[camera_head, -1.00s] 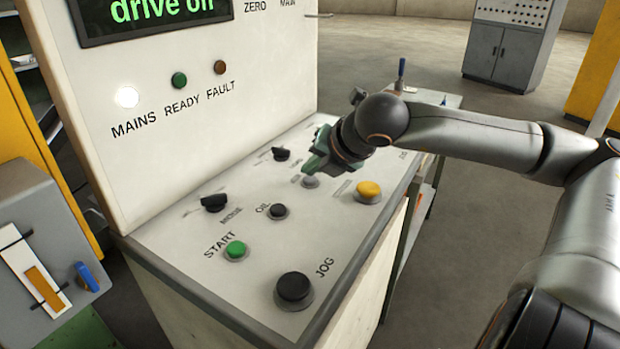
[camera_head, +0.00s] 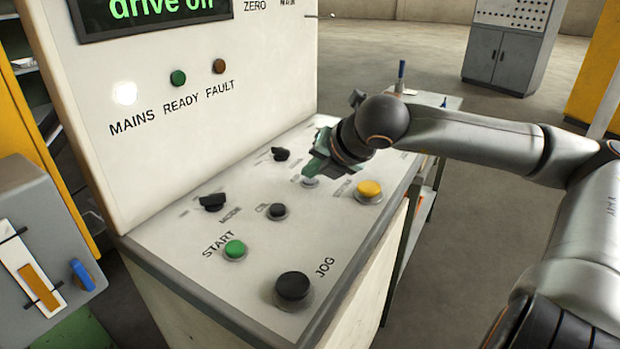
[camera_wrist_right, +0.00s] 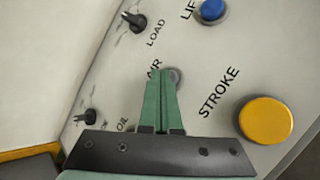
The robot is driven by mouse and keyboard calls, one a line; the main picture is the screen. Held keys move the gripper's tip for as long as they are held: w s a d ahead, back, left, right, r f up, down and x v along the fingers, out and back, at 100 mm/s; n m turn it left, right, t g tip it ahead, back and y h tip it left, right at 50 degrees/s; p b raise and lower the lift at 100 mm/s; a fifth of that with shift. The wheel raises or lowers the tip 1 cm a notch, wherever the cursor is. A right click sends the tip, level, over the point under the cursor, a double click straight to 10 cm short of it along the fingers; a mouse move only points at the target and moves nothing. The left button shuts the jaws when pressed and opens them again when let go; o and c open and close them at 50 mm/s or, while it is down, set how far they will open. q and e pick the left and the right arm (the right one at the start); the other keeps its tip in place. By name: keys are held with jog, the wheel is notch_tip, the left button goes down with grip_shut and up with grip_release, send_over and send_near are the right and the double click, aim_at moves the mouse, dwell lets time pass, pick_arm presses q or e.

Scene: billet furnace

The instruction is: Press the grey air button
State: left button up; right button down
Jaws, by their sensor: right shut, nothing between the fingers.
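The grey air button (camera_head: 310,181) is a small round button on the sloping top of the white control desk (camera_head: 190,262). It also shows in the right wrist view (camera_wrist_right: 178,77), partly hidden behind my fingertips, beside the partly covered AIR label. My right gripper (camera_head: 312,171) has green fingers, which are shut and empty. Its fingertips (camera_wrist_right: 162,72) point down at the desk right at the grey button. I cannot tell whether they touch it. My left gripper is not in view.
A large yellow STROKE button (camera_head: 369,190) is close to the right. A black OIL button (camera_head: 277,211), green START button (camera_head: 235,249) and black JOG button (camera_head: 293,287) lie nearer. Black knobs (camera_head: 281,154) stand to the left. The upright panel (camera_head: 210,85) rises behind.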

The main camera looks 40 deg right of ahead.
aim_at(313, 183)
jog(key=shift+r, duration=0.8)
jog(key=shift+r+p, duration=1.6)
jog(key=shift+r, duration=1)
jog(key=shift+f, duration=0.1)
